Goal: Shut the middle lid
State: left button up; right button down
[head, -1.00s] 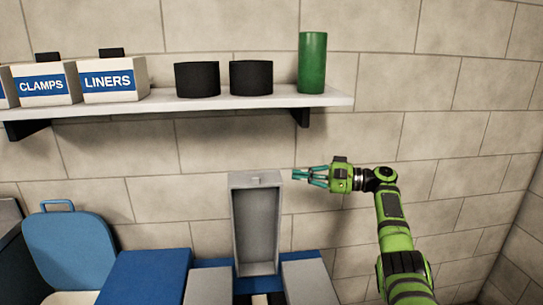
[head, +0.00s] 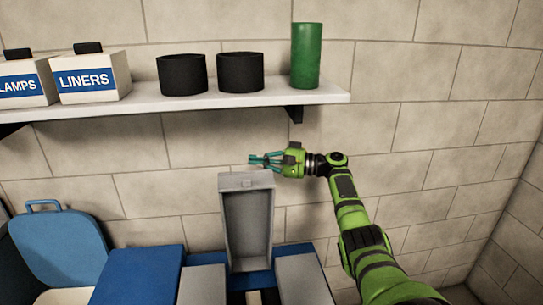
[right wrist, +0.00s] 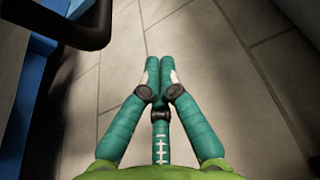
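The middle lid (head: 229,225) is a grey hollow panel that stands open and upright, its recessed inner side facing me, behind a blue box. Grey lids to its left (head: 203,286) and right (head: 303,280) lie flat. My right gripper (head: 252,160) shows just above the lid's top edge in the head view, its fingers pointing left. Whether it touches the lid cannot be told. In the right wrist view its teal fingers (right wrist: 159,62) are together at the tips with nothing between them. My left gripper is out of view.
A white shelf (head: 325,96) above the gripper bears dark cups (head: 182,75), a green cylinder (head: 306,57) and a LINERS box (head: 90,80). A blue bin lid (head: 62,248) stands open at the left. The wall right of my arm is bare.

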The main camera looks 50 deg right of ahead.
jog(key=shift+s+a+p, duration=0.55)
jog(key=shift+s+p, duration=0.15)
jog(key=shift+s, duration=0.1)
jog(key=shift+s+a+p, duration=0.55)
jog(key=shift+s+p, duration=0.15)
jog(key=shift+s, duration=0.1)
